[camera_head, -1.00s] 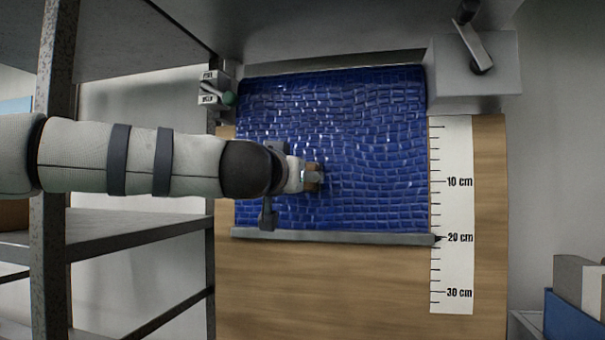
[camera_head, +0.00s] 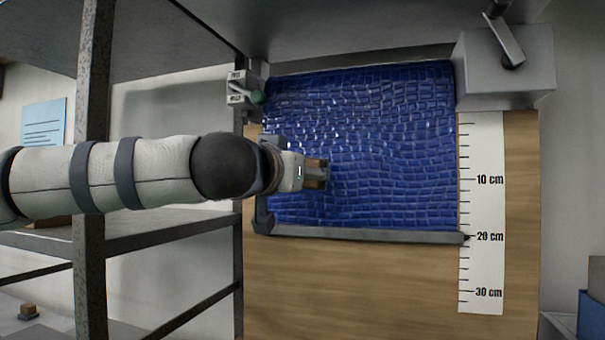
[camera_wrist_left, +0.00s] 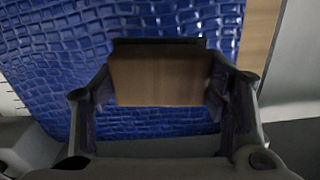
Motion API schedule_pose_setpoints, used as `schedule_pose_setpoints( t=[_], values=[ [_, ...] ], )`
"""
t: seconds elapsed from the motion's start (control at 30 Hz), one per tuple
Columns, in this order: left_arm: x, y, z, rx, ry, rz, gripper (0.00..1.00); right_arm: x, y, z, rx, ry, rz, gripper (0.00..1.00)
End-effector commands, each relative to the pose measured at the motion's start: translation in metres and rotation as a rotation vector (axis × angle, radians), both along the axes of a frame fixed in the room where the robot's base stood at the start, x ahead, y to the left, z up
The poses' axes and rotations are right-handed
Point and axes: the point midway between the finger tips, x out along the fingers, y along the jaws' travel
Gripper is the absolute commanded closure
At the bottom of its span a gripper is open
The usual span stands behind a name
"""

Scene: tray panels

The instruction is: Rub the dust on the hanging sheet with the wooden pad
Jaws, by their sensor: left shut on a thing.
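The hanging sheet (camera_head: 390,150) is glossy blue with a brick-like pattern. It hangs in front of a wooden board, with a grey bar (camera_head: 370,235) along its lower edge. It also fills much of the left wrist view (camera_wrist_left: 45,60). My left gripper (camera_head: 318,174) is shut on the brown wooden pad (camera_wrist_left: 160,78), at the sheet's left-centre. The pad lies in front of the sheet; I cannot tell whether they touch. I cannot make out distinct dust; pale glints show on the sheet's upper left. My right gripper is out of view.
A paper scale (camera_head: 481,210) marked in centimetres runs down the board right of the sheet. A grey box with a lever (camera_head: 505,70) stands at upper right. A small bracket with a green knob (camera_head: 245,90) is at upper left. A metal shelf post (camera_head: 92,260) stands left.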

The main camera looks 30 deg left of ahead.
Motion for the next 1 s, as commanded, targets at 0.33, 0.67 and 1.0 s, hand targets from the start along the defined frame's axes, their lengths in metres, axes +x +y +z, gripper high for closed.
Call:
schedule_pose_setpoints(
  t=[0.33, 0.67, 1.0],
  values=[
    [-0.005, -0.001, 0.0, 0.0, 0.0, 0.0, 0.58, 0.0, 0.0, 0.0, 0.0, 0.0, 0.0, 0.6],
    [-0.032, -0.008, 0.0, 0.001, 0.0, 0.0, 0.58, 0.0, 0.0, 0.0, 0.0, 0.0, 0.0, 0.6],
    [-0.032, -0.008, 0.0, 0.001, 0.0, 0.0, 0.58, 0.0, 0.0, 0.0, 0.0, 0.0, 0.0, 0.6]
  ],
)
